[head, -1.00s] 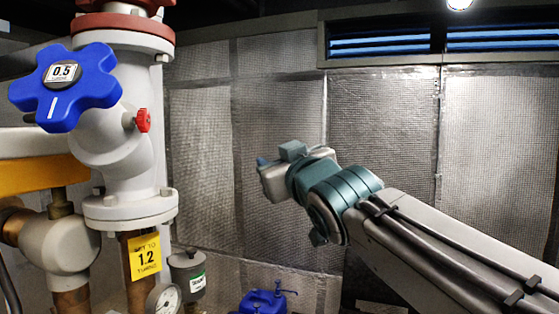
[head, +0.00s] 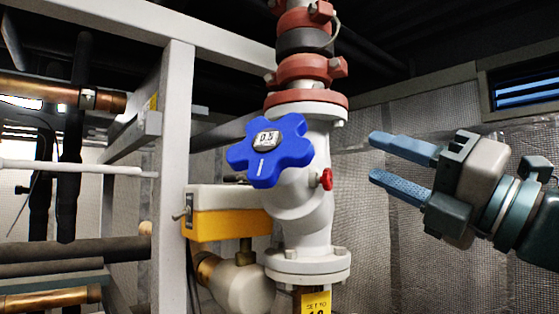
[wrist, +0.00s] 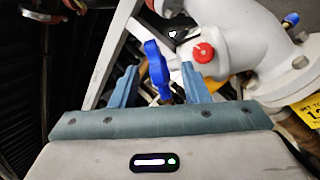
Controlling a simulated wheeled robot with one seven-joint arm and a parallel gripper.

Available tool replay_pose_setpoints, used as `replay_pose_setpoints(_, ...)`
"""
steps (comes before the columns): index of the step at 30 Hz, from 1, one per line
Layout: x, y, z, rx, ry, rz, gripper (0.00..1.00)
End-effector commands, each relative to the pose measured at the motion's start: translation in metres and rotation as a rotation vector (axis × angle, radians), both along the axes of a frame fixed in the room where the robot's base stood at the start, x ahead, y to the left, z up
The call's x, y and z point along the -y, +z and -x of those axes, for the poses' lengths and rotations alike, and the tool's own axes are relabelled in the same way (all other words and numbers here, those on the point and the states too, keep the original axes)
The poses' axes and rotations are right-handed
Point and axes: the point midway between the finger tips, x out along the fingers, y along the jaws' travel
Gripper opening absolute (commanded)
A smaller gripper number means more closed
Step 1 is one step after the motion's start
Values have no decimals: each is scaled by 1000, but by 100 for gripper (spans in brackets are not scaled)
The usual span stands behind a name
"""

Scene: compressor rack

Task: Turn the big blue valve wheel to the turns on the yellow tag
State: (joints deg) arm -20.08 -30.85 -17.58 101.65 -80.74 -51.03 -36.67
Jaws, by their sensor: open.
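The big blue valve wheel (head: 264,168) is on the front of a white valve body (head: 312,215) in the head view. Its lobed rim has a white mark, and its centre display reads 0.5. The yellow tag (head: 316,303) hangs below the valve, cut off by the lower edge, so its number is only partly seen. My gripper (head: 372,158) is open and empty to the right of the wheel, apart from it, fingers pointing left. In the wrist view the blue wheel (wrist: 157,68) appears edge-on between the spread fingers, some way ahead. The tag (wrist: 312,113) is at the right edge there.
A small red knob (head: 326,180) sticks out of the valve body beside the wheel. A yellow and white box (head: 225,225) and a white upright post (head: 172,150) stand left of the valve. Red pipe fittings (head: 302,70) rise above it. The space between gripper and wheel looks clear.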

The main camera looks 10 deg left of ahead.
Motion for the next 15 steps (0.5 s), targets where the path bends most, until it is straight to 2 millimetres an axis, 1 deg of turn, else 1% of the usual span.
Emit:
replay_pose_setpoints(1, -7, -6, 9, 56, 15, 74, 42)
replay_pose_setpoints(3, -14, -13, 18, 115, 33, 152, 42)
replay_pose_setpoints(6, -19, -18, 24, 158, 46, 212, 42)
replay_pose_setpoints(11, -31, -14, 20, 167, 51, 228, 42)
replay_pose_setpoints(14, -45, -7, 14, 167, 52, 226, 42)
replay_pose_setpoints(15, -53, -4, 10, 167, 52, 227, 42)
